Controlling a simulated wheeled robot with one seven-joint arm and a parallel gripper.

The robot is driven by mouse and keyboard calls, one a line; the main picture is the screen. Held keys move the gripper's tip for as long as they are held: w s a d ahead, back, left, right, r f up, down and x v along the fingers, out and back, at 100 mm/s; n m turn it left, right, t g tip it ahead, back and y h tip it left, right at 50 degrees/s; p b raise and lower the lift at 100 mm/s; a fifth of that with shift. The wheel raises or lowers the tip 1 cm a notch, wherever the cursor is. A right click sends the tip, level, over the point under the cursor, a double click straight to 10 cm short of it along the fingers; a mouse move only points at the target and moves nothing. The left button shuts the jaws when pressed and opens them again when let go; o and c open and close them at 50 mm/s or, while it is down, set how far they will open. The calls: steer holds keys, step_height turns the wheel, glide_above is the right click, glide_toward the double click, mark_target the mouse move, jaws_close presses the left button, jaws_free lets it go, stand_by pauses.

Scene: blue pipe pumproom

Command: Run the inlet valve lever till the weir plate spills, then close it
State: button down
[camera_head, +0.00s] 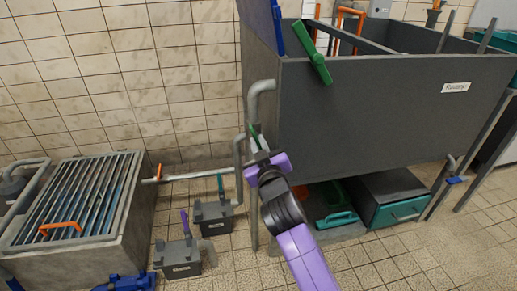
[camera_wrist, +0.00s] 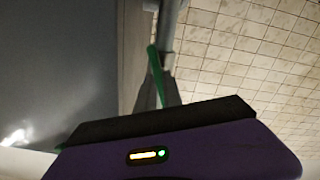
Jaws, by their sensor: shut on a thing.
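A green lever (camera_head: 253,131) sits on the grey pipe at the left corner of a big grey tank (camera_head: 390,105). My gripper (camera_head: 260,152) reaches it from below and is shut on it. In the wrist view the green lever (camera_wrist: 156,75) runs up from between my gripper's fingers (camera_wrist: 158,98); its lower part is hidden by them. The pipe (camera_head: 262,88) bends down from the tank wall beside it. I cannot make out a weir plate or any spilling water for certain.
Another green handle (camera_head: 318,65) leans on the tank's front rim. A grated basin (camera_head: 80,200) stands at the left. Small grey boxes with a purple lever (camera_head: 184,222) and a teal lever (camera_head: 220,184) stand on the floor. Green bins (camera_head: 335,219) lie under the tank.

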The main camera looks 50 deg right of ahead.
steer(key=shift+f+m+b, duration=0.15)
steer(key=shift+m+b, duration=0.8)
steer(key=shift+m, duration=1.25)
steer(key=c, duration=1.5)
jaws_free()
steer(key=shift+s, duration=0.1)
steer(key=p+v, duration=0.1)
steer(key=v, duration=0.6)
steer(key=shift+s+a, duration=0.25)
